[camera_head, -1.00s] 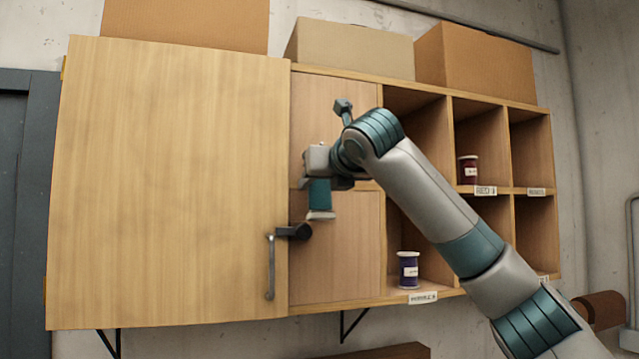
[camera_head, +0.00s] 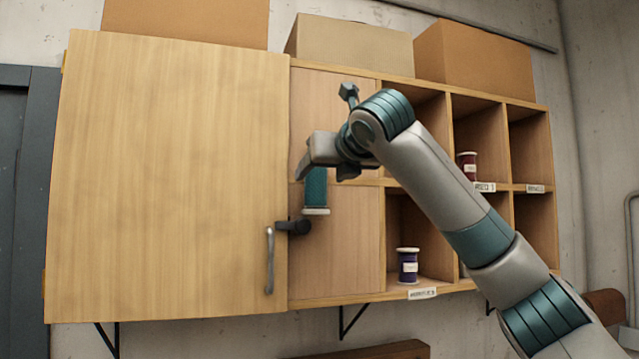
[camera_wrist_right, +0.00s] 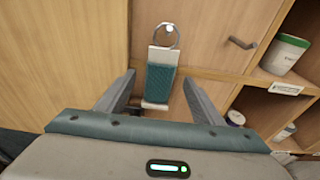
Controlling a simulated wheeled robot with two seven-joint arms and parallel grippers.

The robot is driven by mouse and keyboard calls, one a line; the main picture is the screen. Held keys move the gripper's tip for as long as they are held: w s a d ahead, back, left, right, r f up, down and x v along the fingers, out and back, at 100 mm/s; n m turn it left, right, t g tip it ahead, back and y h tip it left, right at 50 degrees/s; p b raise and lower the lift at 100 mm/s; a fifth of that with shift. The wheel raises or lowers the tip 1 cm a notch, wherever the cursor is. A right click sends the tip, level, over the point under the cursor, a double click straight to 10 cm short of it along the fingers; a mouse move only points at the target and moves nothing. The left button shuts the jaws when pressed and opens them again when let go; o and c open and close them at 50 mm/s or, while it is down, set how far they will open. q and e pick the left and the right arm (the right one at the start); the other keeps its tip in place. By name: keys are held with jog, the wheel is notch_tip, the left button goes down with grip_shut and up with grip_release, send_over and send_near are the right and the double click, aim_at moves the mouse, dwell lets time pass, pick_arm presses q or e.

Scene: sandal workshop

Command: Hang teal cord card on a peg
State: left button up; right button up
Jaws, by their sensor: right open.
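The teal cord card (camera_wrist_right: 160,80) has teal cord wound between pale end plates and a metal ring (camera_wrist_right: 165,36) at its top. In the right wrist view the ring appears to loop around a pale round peg tip (camera_wrist_right: 169,28). The card hangs upright against the wooden panel; it also shows in the head view (camera_head: 315,188). My right gripper (camera_wrist_right: 158,85) is open, its fingers on either side of the card with gaps between. In the head view my right gripper (camera_head: 312,160) partly covers the card's top. My left gripper is out of view.
A large cabinet door (camera_head: 165,170) with a metal handle (camera_head: 269,260) stands left. A dark fitting (camera_head: 293,227) juts out just below the card. Another metal bar or peg (camera_wrist_right: 242,42) shows to the right. Open cubbies hold a purple spool (camera_head: 408,265) and a red spool (camera_head: 468,165).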

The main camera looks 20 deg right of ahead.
jog(key=s+r+b, duration=0.2)
jog(key=s+b, duration=0.4)
jog(key=s, duration=0.8)
jog(key=shift+s+d+r, duration=0.15)
jog(key=shift+d+r, duration=0.05)
jog(key=shift+r, duration=0.05)
jog(key=shift+f, duration=0.1)
